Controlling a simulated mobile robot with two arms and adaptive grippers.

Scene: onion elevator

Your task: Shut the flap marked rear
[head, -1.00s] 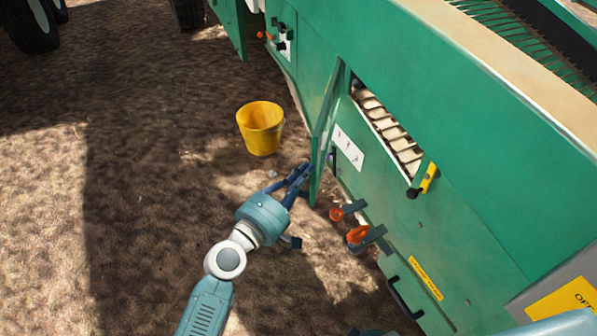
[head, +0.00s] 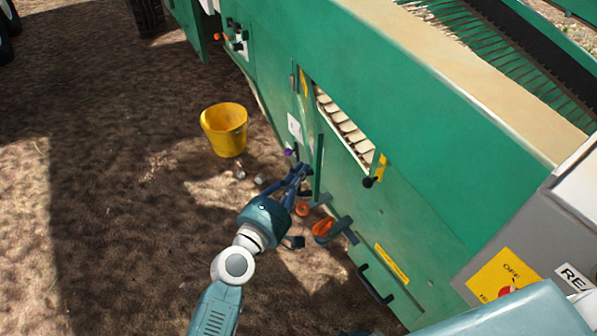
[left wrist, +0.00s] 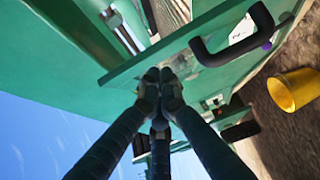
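The green flap (head: 318,168) stands out from the machine's side, seen nearly edge-on in the head view, beside the slot-shaped opening. No rear marking can be read on it. In the left wrist view the flap (left wrist: 130,72) crosses the picture and a black handle (left wrist: 232,36) shows near it. My left gripper (head: 302,172) is at the flap's left side, near its lower part. Its fingers (left wrist: 163,82) are together at the flap's edge, with nothing visible between them. Whether they touch it is hard to tell. My right gripper is out of view.
Orange-handled latches (head: 323,229) jut out just below my left gripper. A yellow bucket (head: 225,132) stands on the dirt to the left. A grey box (head: 495,250) with a yellow OFF plate and a partly cut-off label is at the right. The ground at left is open.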

